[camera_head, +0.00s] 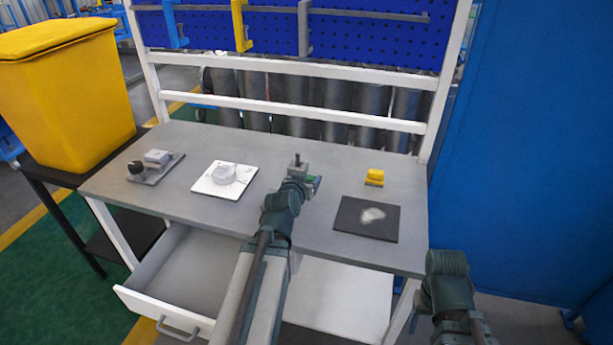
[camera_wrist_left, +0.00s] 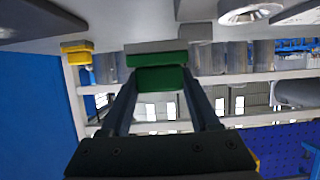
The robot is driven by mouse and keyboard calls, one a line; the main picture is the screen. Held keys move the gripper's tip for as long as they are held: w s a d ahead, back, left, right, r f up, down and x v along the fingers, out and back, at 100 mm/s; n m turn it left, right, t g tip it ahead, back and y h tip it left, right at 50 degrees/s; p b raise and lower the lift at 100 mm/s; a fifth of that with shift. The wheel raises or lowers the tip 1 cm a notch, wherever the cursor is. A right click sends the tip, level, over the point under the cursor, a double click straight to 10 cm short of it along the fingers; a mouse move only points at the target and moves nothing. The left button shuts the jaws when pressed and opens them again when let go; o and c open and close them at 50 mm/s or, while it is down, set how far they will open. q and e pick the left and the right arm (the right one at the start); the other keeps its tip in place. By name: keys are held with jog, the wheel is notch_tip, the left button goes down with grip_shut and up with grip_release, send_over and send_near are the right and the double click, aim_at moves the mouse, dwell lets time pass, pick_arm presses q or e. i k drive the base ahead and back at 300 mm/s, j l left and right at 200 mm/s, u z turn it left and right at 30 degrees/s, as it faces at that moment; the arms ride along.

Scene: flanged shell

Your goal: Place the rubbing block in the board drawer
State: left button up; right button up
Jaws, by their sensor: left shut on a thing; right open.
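My left gripper (camera_head: 304,181) is over the middle of the workbench top. It is shut on a green block with a grey layer, which I take as the rubbing block (camera_head: 316,182); the block also shows between the fingertips in the left wrist view (camera_wrist_left: 161,78). The drawer (camera_head: 150,305) under the left part of the bench is pulled open, and its visible floor is bare. My arm covers its right side. My right arm shows at the lower right of the head view, but its gripper is not visible.
On the workbench (camera_head: 262,150) stand a grey fixture with a black knob (camera_head: 147,167), a white plate with a round part (camera_head: 226,178), a yellow block (camera_head: 375,177) and a black board with a pale patch (camera_head: 350,222). A yellow bin (camera_head: 70,95) stands left.

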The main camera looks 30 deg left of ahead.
aim_at(193, 267)
jog(key=i+l, duration=0.1)
jog(key=l, duration=1.15)
jog(key=i+l, duration=0.15)
jog(key=l, duration=0.5)
jog(key=u, duration=1.15)
jog(key=i+j, duration=0.1)
jog(key=j, duration=0.25)
jog(key=i+j, duration=0.1)
jog(key=j, duration=0.3)
